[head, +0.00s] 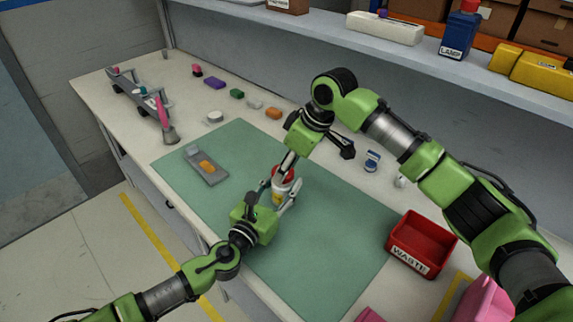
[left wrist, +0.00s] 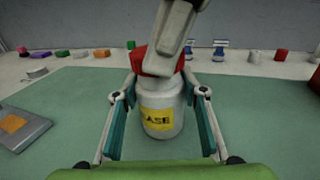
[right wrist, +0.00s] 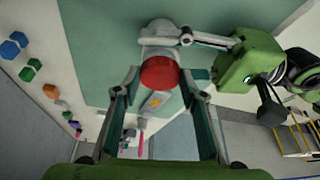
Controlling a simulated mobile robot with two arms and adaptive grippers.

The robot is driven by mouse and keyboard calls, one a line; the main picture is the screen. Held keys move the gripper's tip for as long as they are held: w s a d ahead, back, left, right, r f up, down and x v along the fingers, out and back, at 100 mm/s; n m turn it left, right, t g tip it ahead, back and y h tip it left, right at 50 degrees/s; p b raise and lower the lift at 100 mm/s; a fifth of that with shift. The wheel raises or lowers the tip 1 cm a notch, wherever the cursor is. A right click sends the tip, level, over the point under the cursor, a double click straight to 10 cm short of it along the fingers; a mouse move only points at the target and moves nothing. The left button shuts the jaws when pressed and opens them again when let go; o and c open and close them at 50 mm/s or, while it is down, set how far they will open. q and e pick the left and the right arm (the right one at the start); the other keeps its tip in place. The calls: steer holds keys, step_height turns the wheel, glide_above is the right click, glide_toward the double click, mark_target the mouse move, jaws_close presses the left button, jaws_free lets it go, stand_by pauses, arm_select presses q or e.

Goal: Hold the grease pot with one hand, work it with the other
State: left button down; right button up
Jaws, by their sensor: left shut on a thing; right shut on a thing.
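The grease pot (head: 277,198) is a white jar with a yellow label and a red lid (head: 283,172). It stands upright on the green mat (head: 325,254). My left gripper (head: 285,193) is shut on the white body, one finger on each side; the label (left wrist: 158,120) shows between them in the left wrist view. My right gripper (head: 284,168) comes from above and is shut on the red lid. In the right wrist view the lid (right wrist: 159,73) lies between its fingertips. The fingers hide part of the lid in the left wrist view.
A grey tray (head: 211,177) with an orange piece lies on the mat's left. A red WASTE bin (head: 421,244) stands at the right. Several small coloured blocks (head: 215,83) line the back of the bench. A loaded shelf (head: 405,50) runs above it.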

steer(key=shift+f, duration=0.6)
stand_by(0.4)
steer(key=m, duration=0.1)
steer(key=m+t+h, duration=0.1)
steer(key=m, duration=0.3)
steer(key=shift+s+a, duration=0.25)
steer(key=shift+a, duration=0.05)
steer(key=m, duration=0.2)
steer(key=m+h, duration=0.1)
steer(key=m+t+h, duration=0.1)
steer(key=m, duration=0.1)
steer(key=shift+a+m, duration=0.3)
steer(key=m, duration=0.1)
steer(key=m+h, duration=0.1)
steer(key=m, duration=0.1)
steer(key=m+h, duration=0.1)
steer(key=shift+a+m, duration=0.3)
steer(key=m+h, duration=0.1)
steer(key=m, duration=0.1)
steer(key=shift+m, duration=0.3)
steer(key=m, duration=0.2)
steer(key=m+g+h, duration=0.1)
steer(key=shift+w+a+m, duration=0.1)
steer(key=shift+w+m, duration=0.15)
steer(key=shift+m, duration=0.05)
steer(key=shift+m+g+h, duration=0.3)
steer(key=shift+m+h, duration=0.1)
steer(key=shift+m, duration=0.6)
